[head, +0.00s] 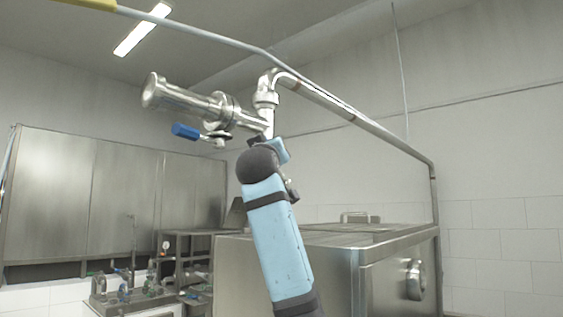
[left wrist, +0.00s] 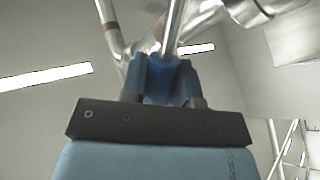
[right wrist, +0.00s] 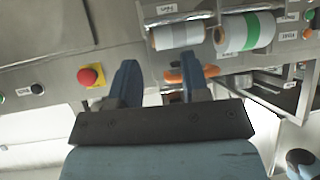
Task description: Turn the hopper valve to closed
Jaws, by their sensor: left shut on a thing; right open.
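A steel valve body (head: 205,104) sits at the end of an overhead pipe in the head view, with a blue lever handle (head: 187,131) sticking out to the left below it. My left gripper (head: 276,148) is raised just under the pipe's vertical part, right of the blue handle and apart from it. In the left wrist view my left gripper (left wrist: 165,60) is shut around a thin metal rod (left wrist: 173,28); I cannot tell if this rod is a valve lever. My right gripper (right wrist: 158,80) is open in the right wrist view, with an orange part behind its fingers.
A long pipe (head: 390,138) runs above a steel tank (head: 330,262). Steel cabinets (head: 95,190) line the left wall. The right wrist view shows a red button (right wrist: 90,76) and rollers (right wrist: 178,36) on a panel. Open air lies left of my left arm.

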